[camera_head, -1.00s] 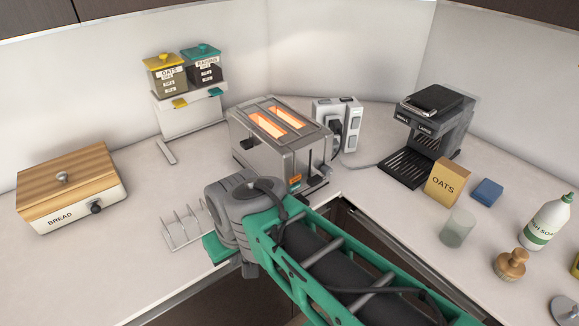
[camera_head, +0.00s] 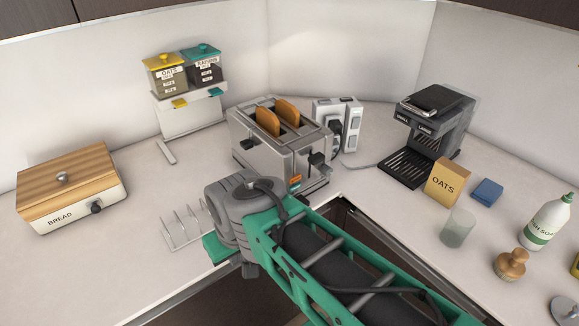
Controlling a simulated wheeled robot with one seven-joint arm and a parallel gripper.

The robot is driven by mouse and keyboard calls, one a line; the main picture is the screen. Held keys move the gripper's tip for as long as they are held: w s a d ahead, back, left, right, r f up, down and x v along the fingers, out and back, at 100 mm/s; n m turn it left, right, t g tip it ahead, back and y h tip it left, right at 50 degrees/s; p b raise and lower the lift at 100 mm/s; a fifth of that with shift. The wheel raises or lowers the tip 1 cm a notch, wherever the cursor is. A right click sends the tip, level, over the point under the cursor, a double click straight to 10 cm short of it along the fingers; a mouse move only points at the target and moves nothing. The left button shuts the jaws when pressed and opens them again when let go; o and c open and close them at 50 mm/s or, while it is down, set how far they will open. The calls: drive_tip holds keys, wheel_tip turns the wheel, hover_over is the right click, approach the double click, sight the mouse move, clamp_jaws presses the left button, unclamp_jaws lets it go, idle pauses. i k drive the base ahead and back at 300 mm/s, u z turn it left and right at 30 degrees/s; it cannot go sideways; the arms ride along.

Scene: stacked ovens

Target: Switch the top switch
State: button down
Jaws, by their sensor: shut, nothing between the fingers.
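The white power tower (camera_head: 324,108) stands upright at the back of the counter, right of the toaster. A black plug sits in its front. Several small grey switches run down its right side, and the top switch (camera_head: 355,114) is near its upper edge. I cannot tell which way each switch is set. My arm reaches in from the lower right, and its grey wrist joint is in front of the toaster, well apart from the tower. My gripper's fingers do not show in this view.
The toaster (camera_head: 259,147) stands between my wrist and the tower, with two toast slices raised. A coffee machine (camera_head: 438,130), oats box (camera_head: 445,184) and glass (camera_head: 457,228) are to the right. A toast rack (camera_head: 184,231) and bread box (camera_head: 77,208) are left.

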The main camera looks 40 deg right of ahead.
sight(356, 122)
drive_tip(key=z, duration=1.35)
